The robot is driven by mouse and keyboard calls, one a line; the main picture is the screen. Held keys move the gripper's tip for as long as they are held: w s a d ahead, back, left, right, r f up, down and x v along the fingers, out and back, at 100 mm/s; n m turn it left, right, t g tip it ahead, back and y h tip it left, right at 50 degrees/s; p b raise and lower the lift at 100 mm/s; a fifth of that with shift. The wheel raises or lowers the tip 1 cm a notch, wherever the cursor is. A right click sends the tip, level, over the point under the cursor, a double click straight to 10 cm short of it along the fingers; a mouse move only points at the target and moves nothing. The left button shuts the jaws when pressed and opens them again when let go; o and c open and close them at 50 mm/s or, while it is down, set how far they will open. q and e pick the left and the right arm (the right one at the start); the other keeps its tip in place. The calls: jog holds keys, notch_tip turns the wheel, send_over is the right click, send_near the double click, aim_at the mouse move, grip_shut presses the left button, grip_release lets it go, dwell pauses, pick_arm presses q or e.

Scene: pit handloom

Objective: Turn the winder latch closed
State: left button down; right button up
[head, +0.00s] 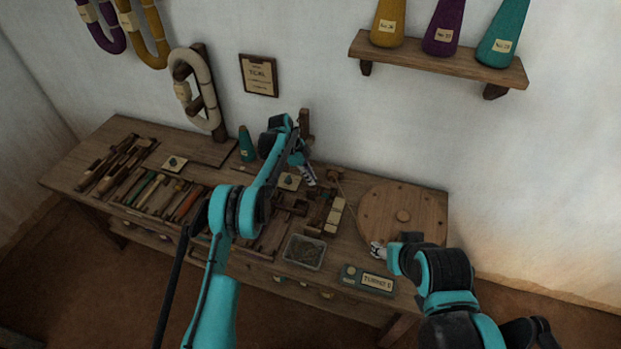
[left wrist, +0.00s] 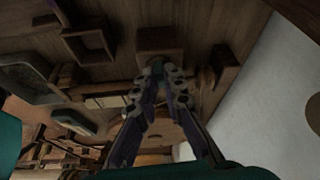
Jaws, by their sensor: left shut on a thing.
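My left gripper (head: 309,176) reaches down over the middle of the bench in the head view. In the left wrist view its fingers (left wrist: 158,72) come together at a brown wooden block (left wrist: 160,40). The gripper is shut on a small part there, which I take to be the winder latch; the fingers hide it, so its angle cannot be told. A wooden post (head: 305,124) stands behind the left arm. A round wooden wheel (head: 403,216) lies to the right of the gripper. My right gripper (head: 378,249) is low by the wheel's front edge; its jaw opening is unclear.
A glass-like tray (head: 304,252) and a grey labelled box (head: 368,281) sit at the bench's front. A teal cone (head: 246,146) stands left of the arm. Several tools fill the left side. A wall shelf (head: 440,62) holds cones.

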pick_arm(q)
jog(key=shift+w+m, duration=0.1)
jog(key=shift+m, duration=0.6)
jog(key=shift+g, duration=0.3)
jog(key=c, duration=1.6)
grip_release()
jog(key=v, duration=1.2)
jog(key=shift+d, duration=0.2)
